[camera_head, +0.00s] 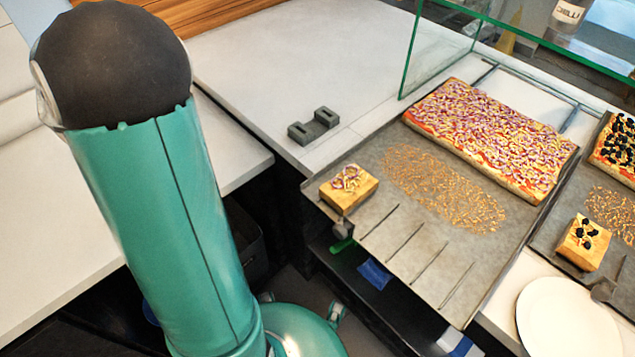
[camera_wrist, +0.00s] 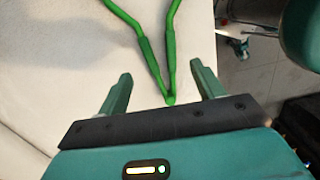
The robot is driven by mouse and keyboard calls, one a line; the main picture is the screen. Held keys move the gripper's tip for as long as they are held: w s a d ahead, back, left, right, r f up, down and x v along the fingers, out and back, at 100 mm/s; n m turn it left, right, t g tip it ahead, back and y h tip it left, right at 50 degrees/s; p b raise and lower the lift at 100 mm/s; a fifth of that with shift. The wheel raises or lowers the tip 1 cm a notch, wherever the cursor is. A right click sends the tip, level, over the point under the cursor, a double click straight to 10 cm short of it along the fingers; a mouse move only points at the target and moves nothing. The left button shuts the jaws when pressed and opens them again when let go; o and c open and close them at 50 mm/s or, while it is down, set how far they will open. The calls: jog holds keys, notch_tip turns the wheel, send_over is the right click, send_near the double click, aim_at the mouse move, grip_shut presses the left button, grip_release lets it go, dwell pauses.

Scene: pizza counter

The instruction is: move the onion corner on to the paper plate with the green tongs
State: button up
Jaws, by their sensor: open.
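The onion corner (camera_head: 348,188) is a small thick piece topped with purple onion, at the near left of the grey tray (camera_head: 390,225) in the head view. The round white paper plate (camera_head: 567,318) lies at the lower right, with nothing on its visible part. The green tongs (camera_wrist: 147,52) lie on a white surface in the wrist view; their two legs meet at the end nearest me. My gripper (camera_wrist: 161,75) is open, its fingers on either side of that end in the picture. Whether they touch the tongs I cannot tell. My gripper is not seen in the head view.
A large onion pizza (camera_head: 490,135) fills the tray's far side. A black-olive corner (camera_head: 583,242) sits on a tray near the plate. A glass guard (camera_head: 440,50) stands behind. A dark notched block (camera_head: 313,125) sits on otherwise clear counter (camera_head: 290,65).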

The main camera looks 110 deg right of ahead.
jog(key=shift+s+d+f, duration=0.1)
jog(key=shift+s+f, duration=0.1)
jog(key=shift+f, duration=1.5)
jog(key=shift+s+f, duration=0.15)
jog(key=shift+f, duration=1.5)
jog(key=shift+c, duration=0.2)
jog(key=c, duration=0.6)
jog(key=shift+c, duration=0.2)
notch_tip(320, 180, up, 12)
